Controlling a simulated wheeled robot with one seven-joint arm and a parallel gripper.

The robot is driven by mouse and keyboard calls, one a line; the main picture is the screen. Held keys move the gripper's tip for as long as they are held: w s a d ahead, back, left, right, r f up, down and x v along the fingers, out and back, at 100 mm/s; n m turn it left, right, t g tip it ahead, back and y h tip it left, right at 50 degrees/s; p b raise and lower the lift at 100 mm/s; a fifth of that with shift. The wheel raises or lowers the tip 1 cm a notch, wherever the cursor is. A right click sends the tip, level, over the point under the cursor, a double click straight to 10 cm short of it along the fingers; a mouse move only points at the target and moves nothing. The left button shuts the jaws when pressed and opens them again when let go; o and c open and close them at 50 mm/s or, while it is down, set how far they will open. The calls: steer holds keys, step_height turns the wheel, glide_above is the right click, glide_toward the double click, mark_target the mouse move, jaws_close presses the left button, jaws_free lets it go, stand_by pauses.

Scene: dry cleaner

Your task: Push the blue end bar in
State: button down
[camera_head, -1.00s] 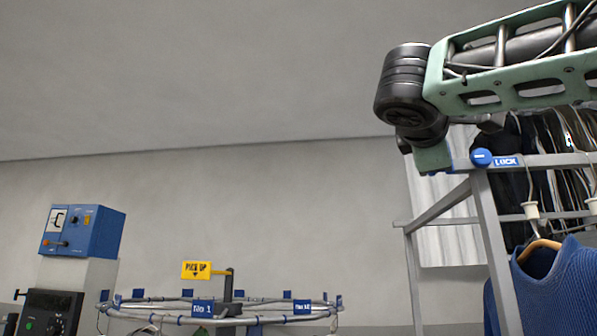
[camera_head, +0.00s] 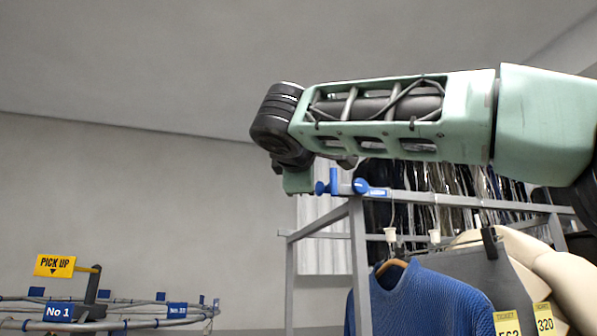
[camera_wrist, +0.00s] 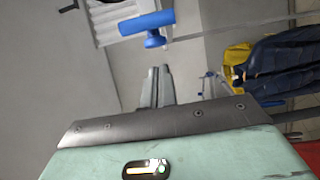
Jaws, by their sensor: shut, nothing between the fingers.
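The blue end bar (camera_head: 334,181) stands upright at the left end of the grey clothes rail, with a blue round knob beside it and a blue LOCK label (camera_head: 378,193) to its right. In the wrist view the blue bar (camera_wrist: 146,23) shows as a T shape with a round stub, near the top. My gripper (camera_wrist: 157,72) is shut and empty in the wrist view, pointing up the picture just below the bar, with a gap between them in the picture. In the head view the fingers cannot be made out below my wrist.
A blue sweater (camera_head: 422,300) and other garments hang from the rail frame (camera_head: 359,260). A round conveyor (camera_head: 120,324) with a yellow PICK UP sign (camera_head: 55,266) stands at lower left. Open space lies left of the rail end.

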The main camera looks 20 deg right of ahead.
steer(key=b+v, duration=0.3)
steer(key=v, duration=0.7)
steer(key=shift+a, duration=0.1)
steer(key=a+f+n+g+y, duration=0.2)
steer(key=a+f+g+y, duration=0.15)
steer(key=f, duration=1.15)
steer(key=a+f+n+g+y, duration=0.1)
steer(key=a+f+g+y, duration=0.25)
steer(key=f, duration=1.25)
steer(key=s+d+f+m+g, duration=0.2)
steer(key=s+f, duration=0.4)
steer(key=f, duration=0.4)
steer(key=s+d+f+m+g+y, duration=0.1)
steer(key=s+d+f+m+g, duration=0.1)
steer(key=s+f, duration=0.5)
steer(key=s+d+f+m+g, duration=0.2)
steer(key=s+f+g, duration=0.3)
steer(key=f, duration=0.9)
steer(key=s+m, duration=0.1)
steer(key=s, duration=0.1)
steer(key=shift+s+m+y, duration=0.25)
steer(key=shift+m+y, duration=0.15)
